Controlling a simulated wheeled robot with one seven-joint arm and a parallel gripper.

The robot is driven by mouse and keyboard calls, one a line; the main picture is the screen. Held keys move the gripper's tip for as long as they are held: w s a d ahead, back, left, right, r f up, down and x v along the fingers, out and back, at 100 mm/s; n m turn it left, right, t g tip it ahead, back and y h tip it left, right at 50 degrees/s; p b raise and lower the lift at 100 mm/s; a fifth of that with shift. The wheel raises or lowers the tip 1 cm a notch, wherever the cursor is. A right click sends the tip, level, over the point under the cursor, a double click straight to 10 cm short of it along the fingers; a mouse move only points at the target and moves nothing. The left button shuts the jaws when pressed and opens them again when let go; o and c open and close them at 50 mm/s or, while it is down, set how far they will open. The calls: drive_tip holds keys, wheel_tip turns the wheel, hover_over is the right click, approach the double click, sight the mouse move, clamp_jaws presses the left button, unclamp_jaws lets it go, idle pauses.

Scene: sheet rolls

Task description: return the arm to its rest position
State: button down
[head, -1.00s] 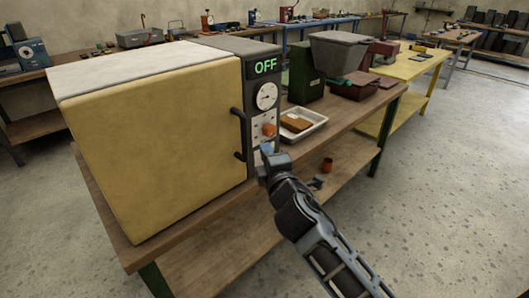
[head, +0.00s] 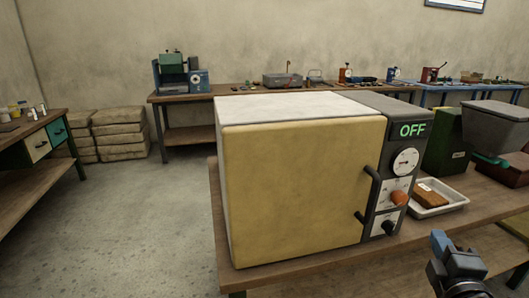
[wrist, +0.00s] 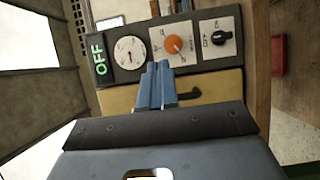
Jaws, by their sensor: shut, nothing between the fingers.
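My gripper (head: 440,241) is at the lower right of the head view, in front of the bench and to the right of the oven's panel. Its blue fingers (wrist: 157,86) are closed together with nothing between them in the wrist view. The yellow-fronted oven (head: 295,195) stands on the bench with its door shut. Its display (head: 412,130) reads OFF. The panel has a dial (head: 405,161), an orange knob (head: 399,198) and a black knob (head: 389,228). The wrist view looks at this panel turned sideways, with the fingers apart from it as far as I can tell.
A white tray (head: 452,205) holding a brown block (head: 431,194) sits right of the oven. A green machine with a grey hopper (head: 498,122) is beyond it. The wooden bench (head: 300,275) edge lies below. Floor (head: 150,220) is open at left.

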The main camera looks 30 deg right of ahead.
drive_tip(key=s+a+f+m+t+y, duration=0.1)
drive_tip(key=s+a+f+y, duration=0.15)
drive_tip(key=a, duration=0.35)
drive_tip(key=s+a+f+y, duration=0.1)
drive_tip(key=s+a+y, duration=0.2)
drive_tip(key=a, duration=0.4)
drive_tip(key=s+a+f+m+t+y, duration=0.1)
drive_tip(key=s+a+f+y, duration=0.15)
drive_tip(key=a, duration=0.35)
drive_tip(key=s+a+r+m+y, duration=0.4)
drive_tip(key=s+a+m, duration=0.3)
drive_tip(key=s+a, duration=0.4)
drive_tip(key=shift+a+y, duration=0.25)
drive_tip(key=shift+y, duration=0.05)
drive_tip(key=shift+r, duration=0.1)
